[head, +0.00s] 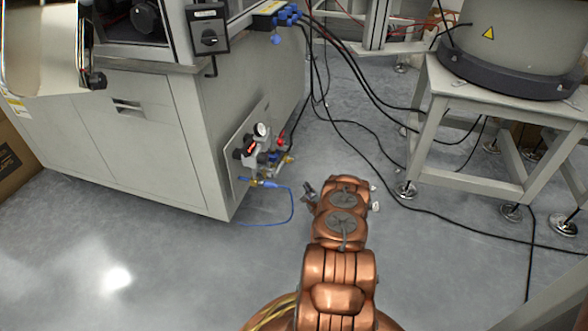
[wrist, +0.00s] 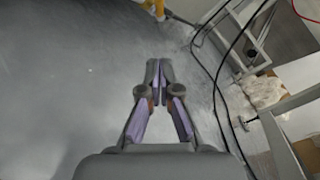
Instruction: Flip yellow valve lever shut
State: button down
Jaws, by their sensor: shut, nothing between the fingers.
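The valve assembly (head: 262,150) is mounted on a plate on the side of the grey machine, with a round gauge, red parts and brass-yellow fittings. A small yellow piece (head: 257,183) shows at its lower end beside a blue hose fitting; I cannot tell whether it is the lever, or how the lever is turned. My gripper (head: 308,190) is to the right of the assembly and apart from it. In the wrist view my gripper (wrist: 158,66) has its fingertips together and nothing between them. A yellow object (wrist: 154,8) is cut off at the top edge there; I cannot tell what it is.
A blue hose (head: 291,205) loops from the assembly to the floor. Black cables (head: 367,150) run across the floor behind my arm. A metal stand (head: 425,130) with a large grey drum (head: 515,45) is at right. The floor (head: 120,245) at front left is clear.

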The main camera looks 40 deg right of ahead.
jog(key=shift+w, duration=0.1)
jog(key=b, duration=0.5)
send_near(290, 160)
jog(key=w+d+f, duration=0.3)
jog(key=d+f, duration=0.1)
jog(key=shift+w+r+b, duration=0.4)
jog(key=shift+w+r, duration=0.05)
jog(key=shift+w, duration=0.3)
jog(key=shift+w+r+b, duration=0.4)
jog(key=shift+w, duration=0.35)
jog(key=shift+a, duration=0.1)
